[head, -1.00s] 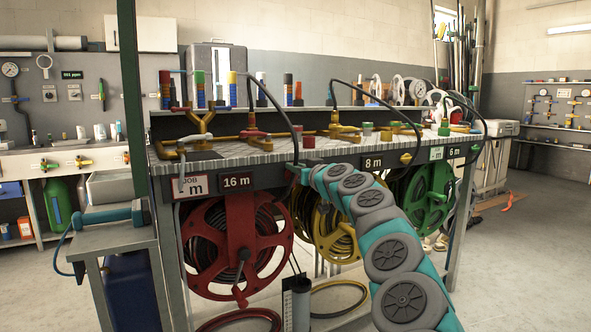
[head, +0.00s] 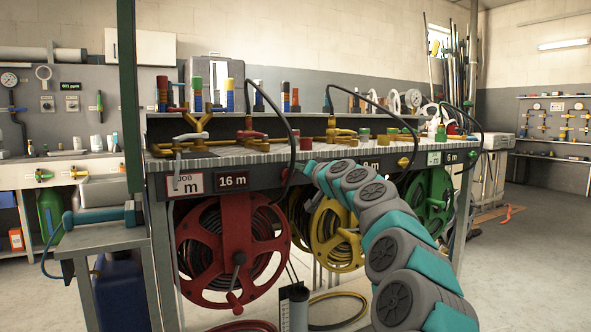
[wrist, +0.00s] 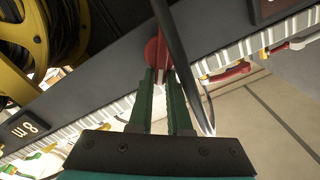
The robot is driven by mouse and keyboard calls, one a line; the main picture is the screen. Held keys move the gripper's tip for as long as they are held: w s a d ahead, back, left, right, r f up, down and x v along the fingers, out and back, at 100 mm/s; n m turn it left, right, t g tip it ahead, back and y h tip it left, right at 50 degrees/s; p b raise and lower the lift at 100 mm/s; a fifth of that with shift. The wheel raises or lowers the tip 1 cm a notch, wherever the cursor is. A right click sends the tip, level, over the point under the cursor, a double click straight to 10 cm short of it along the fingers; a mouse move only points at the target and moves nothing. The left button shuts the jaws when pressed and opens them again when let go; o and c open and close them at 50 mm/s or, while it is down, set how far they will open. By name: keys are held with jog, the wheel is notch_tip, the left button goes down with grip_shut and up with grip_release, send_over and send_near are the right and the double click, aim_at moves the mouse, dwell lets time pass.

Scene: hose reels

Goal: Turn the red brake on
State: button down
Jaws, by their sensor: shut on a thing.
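The red brake appears as a round red knob (wrist: 153,52) on the grey front rail of the bench in the wrist view. My gripper (wrist: 160,76) has its green fingers close together, with their tips shut on this red part. In the head view my gripper (head: 302,167) reaches the bench's front rail, right of the 16 m label (head: 232,181) and above the red hose reel (head: 232,250).
A black hose (wrist: 176,48) passes close beside the fingers and red knob. A yellow reel (head: 335,235) and a green reel (head: 428,200) hang to the right. A side table (head: 105,238) stands at the left. Open floor lies at the right.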

jog(key=shift+w+d+f+m+p, duration=0.15)
jog(key=shift+f+m+p, duration=0.35)
jog(key=shift+m, duration=1.35)
jog(key=shift+w+d+f+m+p, duration=0.15)
jog(key=shift+f+m+p, duration=0.4)
jog(key=shift+m, duration=1.25)
jog(key=shift+w+d+f+m+p, duration=0.15)
jog(key=shift+m+p, duration=0.6)
jog(key=shift+m, duration=1.1)
jog(key=shift+s+f, duration=0.1)
jog(key=c, duration=0.9)
grip_release()
jog(key=shift+o, duration=0.2)
jog(key=shift+d, duration=0.1)
jog(key=v, duration=0.7)
jog(key=shift+s+d+b, duration=0.2)
jog(key=shift+s+b, duration=0.1)
jog(key=shift+b, duration=0.1)
